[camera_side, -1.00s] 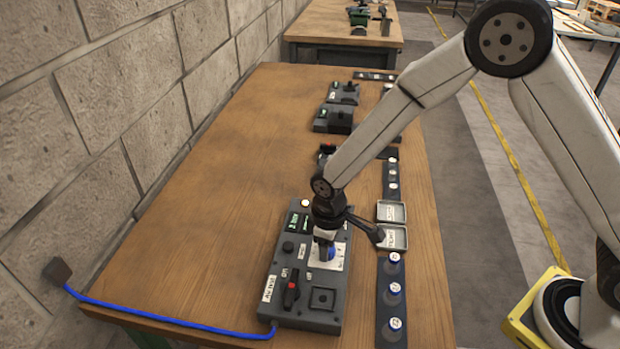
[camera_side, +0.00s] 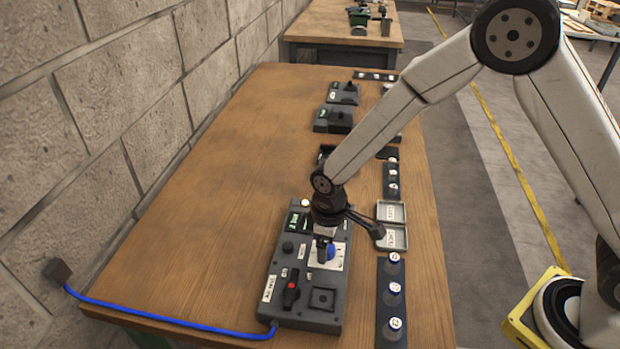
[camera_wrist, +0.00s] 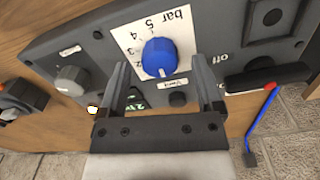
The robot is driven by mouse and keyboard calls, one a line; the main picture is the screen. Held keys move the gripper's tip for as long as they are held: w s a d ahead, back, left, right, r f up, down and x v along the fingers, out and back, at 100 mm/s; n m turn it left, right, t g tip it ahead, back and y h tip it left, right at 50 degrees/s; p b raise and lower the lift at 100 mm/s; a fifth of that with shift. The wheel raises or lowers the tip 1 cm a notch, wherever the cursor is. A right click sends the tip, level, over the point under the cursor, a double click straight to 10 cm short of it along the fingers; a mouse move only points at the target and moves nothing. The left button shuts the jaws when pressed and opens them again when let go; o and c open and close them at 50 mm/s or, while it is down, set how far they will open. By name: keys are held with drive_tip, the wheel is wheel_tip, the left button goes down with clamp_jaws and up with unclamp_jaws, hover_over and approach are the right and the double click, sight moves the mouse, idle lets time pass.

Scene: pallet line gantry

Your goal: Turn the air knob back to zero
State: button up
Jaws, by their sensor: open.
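The air knob is a blue round knob (camera_wrist: 160,56) with a white pointer line, on a white dial plate (camera_wrist: 183,32) marked "bar" with figures. The line points toward the bottom of the wrist view; the figure there is hidden or unclear. The knob stands on a grey control panel (camera_side: 265,317). A small green display (camera_side: 294,222) is at the panel's far end.
A grey knob (camera_wrist: 72,80) is on the other side. The table's left is clear.

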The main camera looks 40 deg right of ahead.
sight(331, 246)
drive_tip(key=shift+r, duration=3.5)
drive_tip(key=shift+s+d+r, duration=0.15)
drive_tip(key=shift+d+r, duration=0.05)
drive_tip(key=shift+d, duration=0.25)
drive_tip(key=s+d+r+m+t, duration=0.2)
drive_tip(key=s+d+m, duration=0.5)
drive_tip(key=s+d, duration=0.4)
drive_tip(key=d+r, duration=0.1)
drive_tip(key=d, duration=0.2)
drive_tip(key=shift+s+r+t, duration=0.2)
drive_tip(key=shift+s+t, duration=0.1)
drive_tip(key=shift+s, duration=0.1)
drive_tip(key=shift+d, duration=0.1)
drive_tip(key=shift+c, duration=0.2)
